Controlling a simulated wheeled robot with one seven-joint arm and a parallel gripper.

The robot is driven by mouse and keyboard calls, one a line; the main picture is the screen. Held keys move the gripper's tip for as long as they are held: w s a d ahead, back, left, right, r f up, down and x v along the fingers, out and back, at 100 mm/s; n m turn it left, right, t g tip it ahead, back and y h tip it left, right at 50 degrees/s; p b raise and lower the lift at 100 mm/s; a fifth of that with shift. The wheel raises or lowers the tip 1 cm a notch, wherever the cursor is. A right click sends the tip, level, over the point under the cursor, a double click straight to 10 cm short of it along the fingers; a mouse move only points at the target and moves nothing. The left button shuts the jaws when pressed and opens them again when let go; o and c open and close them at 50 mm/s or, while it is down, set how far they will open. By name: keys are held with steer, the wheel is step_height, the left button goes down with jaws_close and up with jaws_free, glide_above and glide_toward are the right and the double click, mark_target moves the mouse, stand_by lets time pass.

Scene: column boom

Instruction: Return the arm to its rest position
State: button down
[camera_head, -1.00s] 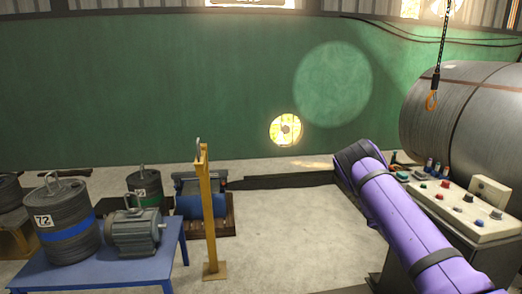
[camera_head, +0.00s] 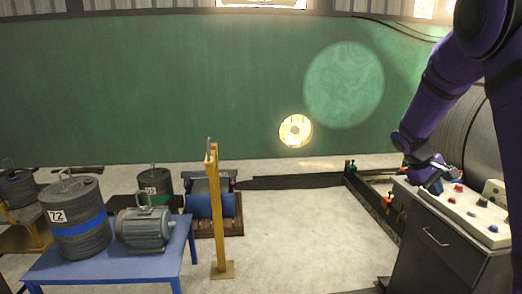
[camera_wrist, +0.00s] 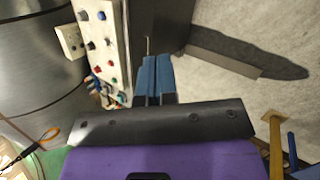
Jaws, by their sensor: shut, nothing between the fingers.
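My purple arm (camera_head: 445,85) comes in from the upper right of the head view and bends down. My gripper (camera_head: 438,186) hangs at the left end of a control console (camera_head: 450,250), near its sloped panel. Whether it touches the panel cannot be told. In the wrist view my gripper (camera_wrist: 157,62) shows two blue fingers side by side, shut with nothing held. The button panel (camera_wrist: 116,35) lies to their left and a cabinet handle (camera_wrist: 148,45) shows just beyond the tips.
A blue table (camera_head: 100,268) holds a drum marked 72 (camera_head: 75,220) and a motor (camera_head: 142,228). A yellow post (camera_head: 217,215) stands right of it. A large metal cylinder (camera_head: 467,130) is behind the console. The floor between post and console is clear.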

steer(key=s+a+r+m+t+y, duration=0.1)
steer(key=s+a+r+t+y, duration=0.2)
steer(key=s+a+r, duration=0.65)
steer(key=s+a+r+m+t+y, duration=0.25)
steer(key=s+a+r, duration=0.4)
steer(key=s, duration=0.65)
steer(key=s+a+t+y, duration=0.1)
steer(key=s+a, duration=0.5)
steer(key=s, duration=0.2)
steer(key=shift+s+f, duration=0.2)
steer(key=shift+f, duration=0.1)
steer(key=shift+d, duration=0.2)
